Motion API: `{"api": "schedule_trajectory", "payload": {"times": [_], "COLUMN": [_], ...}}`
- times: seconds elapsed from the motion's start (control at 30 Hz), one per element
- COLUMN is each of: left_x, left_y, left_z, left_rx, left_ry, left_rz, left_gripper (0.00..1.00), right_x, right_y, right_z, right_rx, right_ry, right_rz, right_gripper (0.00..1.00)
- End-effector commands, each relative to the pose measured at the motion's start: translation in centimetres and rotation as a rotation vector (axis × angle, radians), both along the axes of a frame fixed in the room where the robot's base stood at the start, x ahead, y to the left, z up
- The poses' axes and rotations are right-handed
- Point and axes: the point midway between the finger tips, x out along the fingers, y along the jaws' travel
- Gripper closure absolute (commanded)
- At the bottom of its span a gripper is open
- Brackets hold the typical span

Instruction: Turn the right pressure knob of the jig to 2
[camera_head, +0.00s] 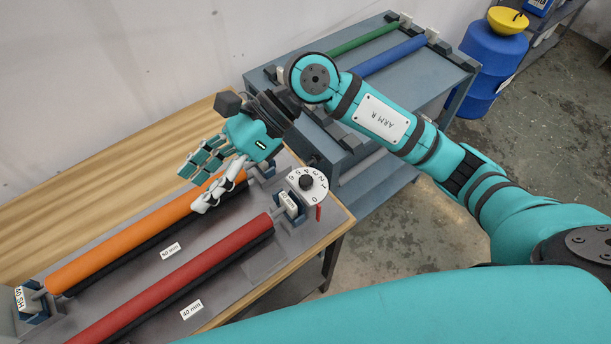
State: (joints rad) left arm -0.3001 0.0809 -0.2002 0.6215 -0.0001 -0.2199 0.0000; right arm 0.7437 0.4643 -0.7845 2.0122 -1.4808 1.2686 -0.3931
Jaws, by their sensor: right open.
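The right pressure knob (306,182) is a small black knob on a round white dial (318,188) with black numbers, at the right end of the jig (262,262). A small red part shows at the dial's lower edge. I cannot tell which number the knob points to. My right gripper (192,188) is open and empty, above the far end of the orange roller (130,243). It is to the left of the knob and apart from it. My left gripper is out of view.
A red roller (175,287) lies parallel to the orange one on the wooden table (95,165). Behind stands a grey-blue bench (440,75) with green and blue rollers. A blue barrel (490,60) with a yellow funnel is at the upper right. The table's left back is clear.

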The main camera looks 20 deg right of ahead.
Motion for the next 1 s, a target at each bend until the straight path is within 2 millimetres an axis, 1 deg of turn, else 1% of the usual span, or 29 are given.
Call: {"api": "schedule_trajectory", "payload": {"times": [0.03, 0.07, 0.1, 0.17, 0.2, 0.3, 0.4, 0.47, 0.53, 0.67, 0.77, 1.0], "left_x": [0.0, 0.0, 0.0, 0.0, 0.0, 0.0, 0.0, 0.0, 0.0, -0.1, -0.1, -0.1], "left_y": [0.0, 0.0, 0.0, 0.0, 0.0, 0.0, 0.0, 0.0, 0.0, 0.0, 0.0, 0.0], "left_z": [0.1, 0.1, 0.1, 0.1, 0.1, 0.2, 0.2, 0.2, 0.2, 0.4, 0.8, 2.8], "left_rx": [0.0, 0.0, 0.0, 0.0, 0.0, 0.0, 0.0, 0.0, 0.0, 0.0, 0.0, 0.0], "left_ry": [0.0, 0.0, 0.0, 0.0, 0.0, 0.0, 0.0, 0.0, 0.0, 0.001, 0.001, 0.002], "left_rz": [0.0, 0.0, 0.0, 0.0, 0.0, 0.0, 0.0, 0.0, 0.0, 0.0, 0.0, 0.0], "left_gripper": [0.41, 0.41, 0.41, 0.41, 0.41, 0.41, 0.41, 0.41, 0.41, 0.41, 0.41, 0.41], "right_x": [1.3, 2.1, 3.2, 4.7, 5.7, 7.5, 8.4, 8.5, 8.6, 8.5, 8.4, 8.4], "right_y": [-2.1, -3.5, -5.6, -8.9, -10.9, -15.1, -17.5, -18.3, -18.6, -18.5, -18.5, -18.6], "right_z": [-1.7, -2.7, -3.7, -4.6, -4.8, -4.6, -4.1, -4.1, -4.3, -5.7, -7.3, -12.5], "right_rx": [-0.157, -0.253, -0.378, -0.55, -0.651, -0.85, -0.966, -0.999, -1.013, -1.011, -1.011, -1.012], "right_ry": [-0.088, -0.134, -0.187, -0.25, -0.279, -0.325, -0.342, -0.344, -0.344, -0.34, -0.336, -0.336], "right_rz": [0.029, 0.047, 0.063, 0.081, 0.086, 0.089, 0.084, 0.084, 0.084, 0.087, 0.087, 0.087], "right_gripper": [0.45, 0.45, 0.45, 0.45, 0.45, 0.45, 0.45, 0.45, 0.45, 0.45, 0.45, 0.45]}}
